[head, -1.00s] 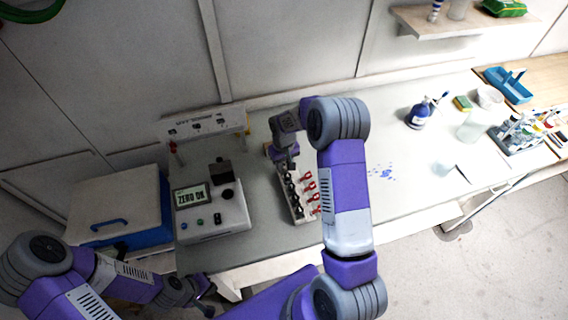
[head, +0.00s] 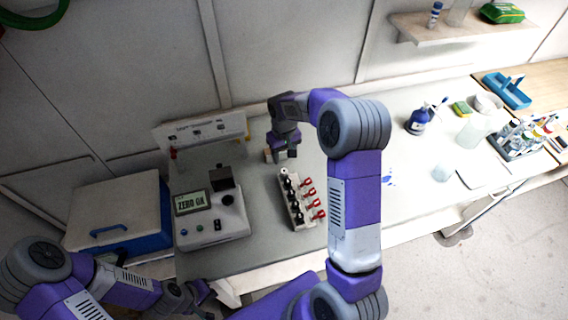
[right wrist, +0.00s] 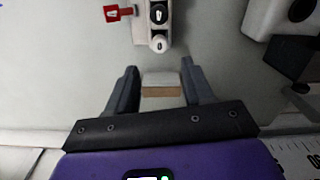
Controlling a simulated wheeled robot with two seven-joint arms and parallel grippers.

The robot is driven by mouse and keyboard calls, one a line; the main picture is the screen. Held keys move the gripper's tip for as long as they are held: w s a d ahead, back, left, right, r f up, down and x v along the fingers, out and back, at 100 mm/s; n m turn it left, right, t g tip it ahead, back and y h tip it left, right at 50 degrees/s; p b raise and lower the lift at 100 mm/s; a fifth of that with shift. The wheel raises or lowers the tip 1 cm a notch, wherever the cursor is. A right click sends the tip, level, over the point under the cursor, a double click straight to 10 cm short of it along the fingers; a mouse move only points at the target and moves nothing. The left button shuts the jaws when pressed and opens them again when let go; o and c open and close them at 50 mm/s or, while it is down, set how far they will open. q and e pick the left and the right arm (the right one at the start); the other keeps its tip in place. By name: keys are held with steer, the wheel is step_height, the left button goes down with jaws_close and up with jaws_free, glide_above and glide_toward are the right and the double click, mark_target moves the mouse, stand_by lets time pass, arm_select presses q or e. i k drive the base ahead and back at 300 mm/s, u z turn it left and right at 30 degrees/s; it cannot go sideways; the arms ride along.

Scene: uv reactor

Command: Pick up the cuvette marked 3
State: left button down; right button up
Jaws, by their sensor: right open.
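A pale rack (head: 304,223) on the bench holds a row of several black-topped cuvettes (head: 293,195) and one white-topped piece (head: 284,171) at its back end. Red tags (head: 309,193) stick out along its right side. In the right wrist view a black top (right wrist: 158,13) and the white top (right wrist: 158,43) show small marks; I cannot read a 3. My right gripper (head: 282,156) is open behind the rack's back end. In its wrist view the fingers (right wrist: 160,80) flank a small white and tan block (right wrist: 161,87). My left gripper (head: 207,290) is low at the left, its jaws unclear.
A meter reading "ZERO OK" (head: 212,222) stands left of the rack, with a dark square part on it. A blue and white box (head: 118,215) is further left. A blue bottle (head: 418,120) and glassware stand at the right.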

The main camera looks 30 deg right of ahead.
mark_target(299, 215)
steer(key=k, duration=1)
